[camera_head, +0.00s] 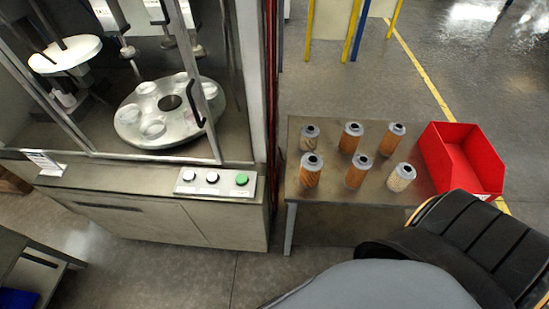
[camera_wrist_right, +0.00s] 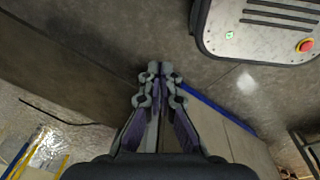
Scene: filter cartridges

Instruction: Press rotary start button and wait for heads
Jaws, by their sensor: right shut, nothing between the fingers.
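A control panel (camera_head: 215,183) sits on the front ledge of the machine in the head view. It carries two white-topped buttons, one at the left (camera_head: 189,176) and one in the middle (camera_head: 212,178), and a green button (camera_head: 241,180) at the right. A round metal rotary table (camera_head: 170,112) with several cups stands behind the glass door. My right gripper (camera_wrist_right: 160,70) shows in the right wrist view, shut and empty, with its fingertips together and touching nothing. My left gripper is in neither view.
A side table (camera_head: 330,205) right of the machine holds several orange filter cartridges (camera_head: 358,171), one paler cartridge (camera_head: 401,177), and a red bin (camera_head: 462,160). A dark door handle (camera_head: 196,103) sticks out from the machine front. Bare floor (camera_head: 200,275) lies in front.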

